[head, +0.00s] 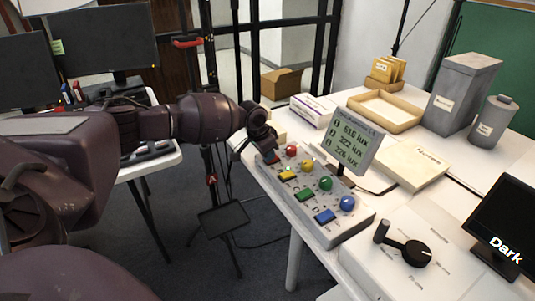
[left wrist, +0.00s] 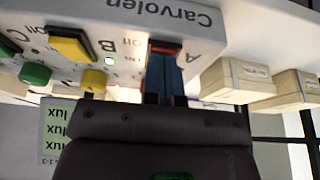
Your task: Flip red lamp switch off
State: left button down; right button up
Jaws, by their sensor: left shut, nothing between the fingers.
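A grey control box (head: 312,205) stands at the table's front left edge, with red, yellow, green and blue round lamps and matching rocker switches. The red lamp (head: 291,150) is at its far end, with the red switch (head: 271,158) just in front. My left gripper (head: 265,147) is shut and empty, right over the red switch. In the left wrist view, upside down, the blue fingertips (left wrist: 164,72) reach the red switch (left wrist: 165,47) beside the letter A and cover part of it. I cannot tell whether they press it. My right gripper is not in view.
A lux display (head: 352,140) stands behind the box. A white panel with a black dial (head: 411,252) and a screen reading "Dark" (head: 508,225) are at the right. Pale boxes (left wrist: 238,80) sit close to the gripper. A wooden tray (head: 385,111) lies farther back.

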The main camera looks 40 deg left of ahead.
aim_at(263, 164)
pick_arm(q)
jog(key=shift+w, duration=0.15)
jog(key=shift+w+d+r, duration=0.2)
jog(key=shift+w+r, duration=0.05)
jog(key=shift+w, duration=0.25)
jog(key=shift+r, duration=0.25)
jog(key=p+v, duration=0.2)
jog(key=v, duration=0.8)
jog(key=shift+r, duration=0.2)
jog(key=shift+s, duration=0.15)
